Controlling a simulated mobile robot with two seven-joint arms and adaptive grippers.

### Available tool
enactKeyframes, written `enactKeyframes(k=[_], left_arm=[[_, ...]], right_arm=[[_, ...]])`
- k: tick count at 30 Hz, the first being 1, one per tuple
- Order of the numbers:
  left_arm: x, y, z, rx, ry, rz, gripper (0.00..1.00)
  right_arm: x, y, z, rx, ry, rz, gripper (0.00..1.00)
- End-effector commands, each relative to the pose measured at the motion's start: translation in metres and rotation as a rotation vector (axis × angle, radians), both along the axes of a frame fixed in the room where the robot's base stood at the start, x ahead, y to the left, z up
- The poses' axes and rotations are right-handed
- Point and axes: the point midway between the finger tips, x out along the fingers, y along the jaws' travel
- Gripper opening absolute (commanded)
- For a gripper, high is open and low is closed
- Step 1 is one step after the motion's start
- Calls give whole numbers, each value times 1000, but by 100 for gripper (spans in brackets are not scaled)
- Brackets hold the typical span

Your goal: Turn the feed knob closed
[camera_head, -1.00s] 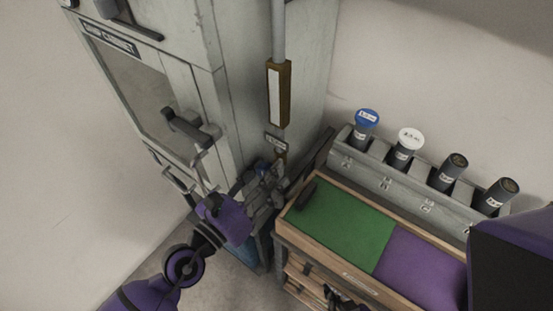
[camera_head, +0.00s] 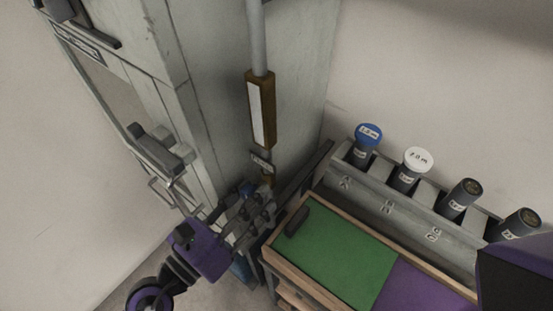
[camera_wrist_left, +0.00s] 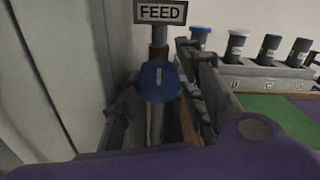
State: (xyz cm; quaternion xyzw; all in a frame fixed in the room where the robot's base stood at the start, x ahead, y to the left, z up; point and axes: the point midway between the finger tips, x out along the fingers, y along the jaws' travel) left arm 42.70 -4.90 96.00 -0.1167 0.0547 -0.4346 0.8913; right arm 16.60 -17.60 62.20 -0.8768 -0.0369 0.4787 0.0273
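The feed knob (camera_wrist_left: 158,80) is a round blue knob with a pale mark, on a pipe below a FEED sign (camera_wrist_left: 161,12) in the left wrist view. In the head view only a small blue part of the knob (camera_head: 247,189) shows behind my fingers. My left gripper (camera_head: 254,212) is at the pipe by the cabinet's side. Its fingers are spread, one on each side of the knob in the left wrist view (camera_wrist_left: 163,95). Gaps show beside the knob, and I cannot tell any contact. My right gripper is not in view.
A grey cabinet (camera_head: 215,80) with a handle (camera_head: 160,150) stands beside my left arm. A bench with a green mat (camera_head: 335,255) and a purple mat is at right. Behind it a grey rack (camera_head: 400,205) holds several capped tubes.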

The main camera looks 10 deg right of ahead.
Motion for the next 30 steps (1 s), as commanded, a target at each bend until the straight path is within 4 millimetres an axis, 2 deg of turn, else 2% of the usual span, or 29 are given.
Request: enactKeyframes(k=[1,2,23,26,30], left_arm=[[-8,8,4,23,-14,-4,45],[-9,8,4,23,-14,-4,45],[-8,8,6,20,-12,-4,45],[-5,12,9,-53,58,15,45],[21,33,6,-332,334,114,45]], right_arm=[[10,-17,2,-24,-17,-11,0],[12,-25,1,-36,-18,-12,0],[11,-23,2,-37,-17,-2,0],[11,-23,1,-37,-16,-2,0],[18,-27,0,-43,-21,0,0]])
